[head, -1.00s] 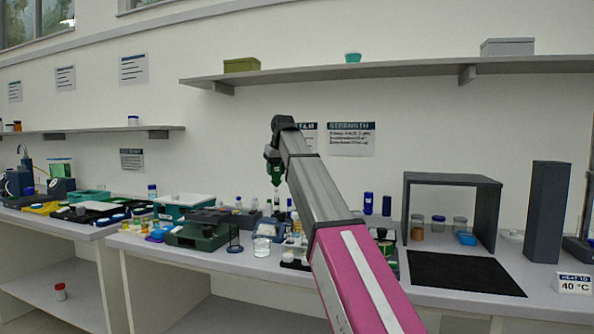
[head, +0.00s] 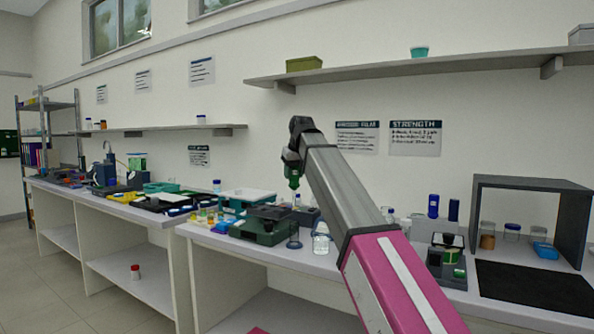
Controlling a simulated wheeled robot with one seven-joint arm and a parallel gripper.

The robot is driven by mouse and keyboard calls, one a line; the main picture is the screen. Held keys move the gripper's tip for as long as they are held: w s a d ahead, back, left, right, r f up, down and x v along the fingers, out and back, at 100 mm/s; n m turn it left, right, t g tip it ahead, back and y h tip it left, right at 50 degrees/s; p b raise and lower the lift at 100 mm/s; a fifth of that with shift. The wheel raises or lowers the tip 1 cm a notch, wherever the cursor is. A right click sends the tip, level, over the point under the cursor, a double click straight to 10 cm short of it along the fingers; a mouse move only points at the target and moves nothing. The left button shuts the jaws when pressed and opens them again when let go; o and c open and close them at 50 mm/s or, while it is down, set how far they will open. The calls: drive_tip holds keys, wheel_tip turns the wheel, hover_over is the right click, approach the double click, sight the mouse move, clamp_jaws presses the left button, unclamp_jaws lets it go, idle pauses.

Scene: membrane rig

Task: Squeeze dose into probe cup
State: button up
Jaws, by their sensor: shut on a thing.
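My gripper (head: 293,180) hangs down at the far end of my raised arm, above the bench's back middle. It is small and dark green in this view. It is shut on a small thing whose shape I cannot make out. A clear glass beaker (head: 321,240) stands on the bench below and right of it. I cannot tell which vessel is the probe cup. My arm hides part of the bench behind it.
A dark green box-like device (head: 262,228) stands left of the beaker. A green and black device (head: 446,256) stands right of my arm, near a dark open-fronted hood (head: 530,184) and a black mat (head: 535,287). A wall shelf (head: 430,70) runs above. The floor (head: 60,285) at the left is clear.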

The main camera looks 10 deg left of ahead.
sight(295, 200)
drive_tip(key=shift+f, duration=0.85)
drive_tip(key=shift+f, duration=0.15)
idle(0.8)
drive_tip(key=shift+f, duration=4.6)
drive_tip(key=shift+f, duration=1.3)
drive_tip(key=shift+r, duration=5.5)
drive_tip(key=shift+d, duration=0.1)
